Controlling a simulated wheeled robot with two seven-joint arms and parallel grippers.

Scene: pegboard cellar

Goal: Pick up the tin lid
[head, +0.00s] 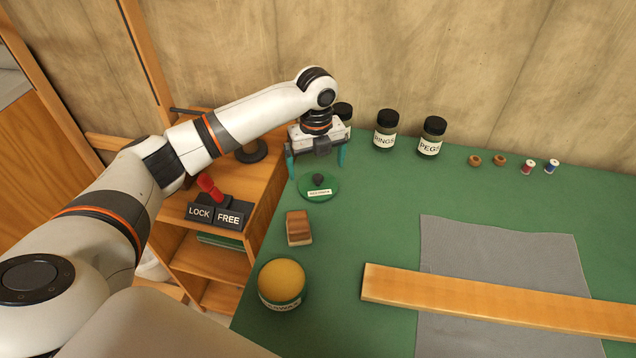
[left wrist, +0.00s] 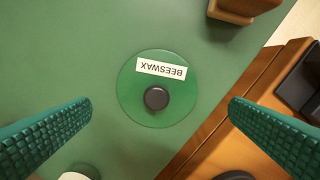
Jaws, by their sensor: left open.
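The tin lid (head: 329,193) is a flat green disc with a dark knob and a white label, lying on the green bench top near its left edge. In the left wrist view the lid (left wrist: 134,99) shows whole, with "BEESWAX" on its label. My left gripper (head: 316,166) is open and empty above the lid, pointing down. In the left wrist view its fingers (left wrist: 160,108) stand wide apart on either side of the lid, not touching it. My right gripper is not in view.
A round tin with a yellow top (head: 282,278) and a wooden block (head: 299,228) stand nearer on the bench. Labelled jars (head: 385,130) and thread spools (head: 527,167) line the back. A plank (head: 490,303) lies across a grey cloth (head: 480,246). A LOCK/FREE switch (head: 215,213) sits left.

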